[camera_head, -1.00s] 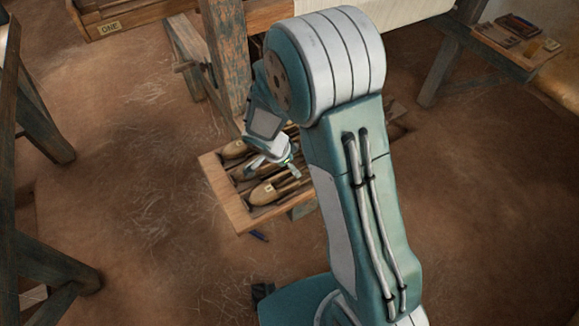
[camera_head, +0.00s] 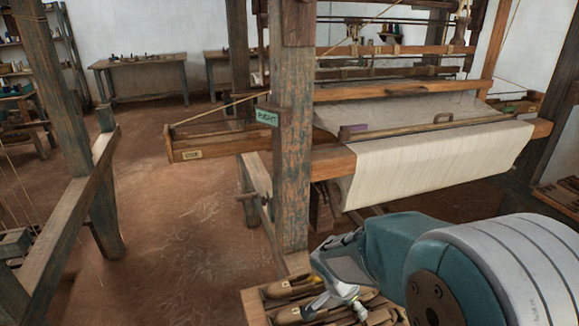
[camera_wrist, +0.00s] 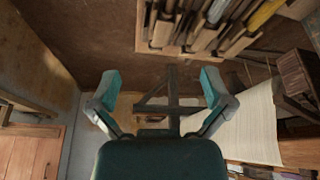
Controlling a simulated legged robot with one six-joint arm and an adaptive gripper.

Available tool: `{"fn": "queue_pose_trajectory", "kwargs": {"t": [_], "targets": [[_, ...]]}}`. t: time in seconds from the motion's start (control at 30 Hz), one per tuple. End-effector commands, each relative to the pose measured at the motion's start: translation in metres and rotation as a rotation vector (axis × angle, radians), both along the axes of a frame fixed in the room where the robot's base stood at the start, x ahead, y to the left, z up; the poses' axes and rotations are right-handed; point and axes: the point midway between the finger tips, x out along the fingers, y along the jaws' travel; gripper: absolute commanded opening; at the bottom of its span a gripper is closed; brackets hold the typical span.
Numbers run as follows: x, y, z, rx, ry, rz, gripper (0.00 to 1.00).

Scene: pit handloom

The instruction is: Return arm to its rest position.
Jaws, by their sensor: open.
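My gripper (camera_wrist: 160,88) is open in the wrist view, with its two teal and grey fingers spread wide and nothing between them. In the head view my gripper (camera_head: 346,300) is low in the picture, in front of or over the wooden shuttle tray (camera_head: 254,308); the gap between them cannot be judged. My bent arm fills the lower right corner. The tray holds several wooden shuttles and is cut off by the picture's lower edge. In the wrist view the tray (camera_wrist: 146,42) lies at the top, beyond the fingertips.
The loom post (camera_head: 292,150), with a green label, stands close behind the tray. White cloth (camera_head: 430,165) hangs over the loom's front beam at the right. A wooden frame (camera_head: 70,215) stands at the left. Bare earth floor (camera_head: 185,235) lies between. Benches (camera_head: 140,63) line the back wall.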

Motion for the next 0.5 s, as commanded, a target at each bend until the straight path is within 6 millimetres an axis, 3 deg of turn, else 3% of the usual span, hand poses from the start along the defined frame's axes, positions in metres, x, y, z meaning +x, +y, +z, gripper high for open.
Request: {"fn": "queue_pose_trajectory", "kwargs": {"t": [0.03, 0.2, 0.5], "targets": [[-0.007, -0.004, 0.018, 0.007, -0.006, 0.039, 1.0], [-0.034, -0.013, 0.064, 0.02, 0.0, 0.203, 1.0], [-0.092, -0.021, 0.128, 0.028, -0.026, 0.524, 1.0]]}}
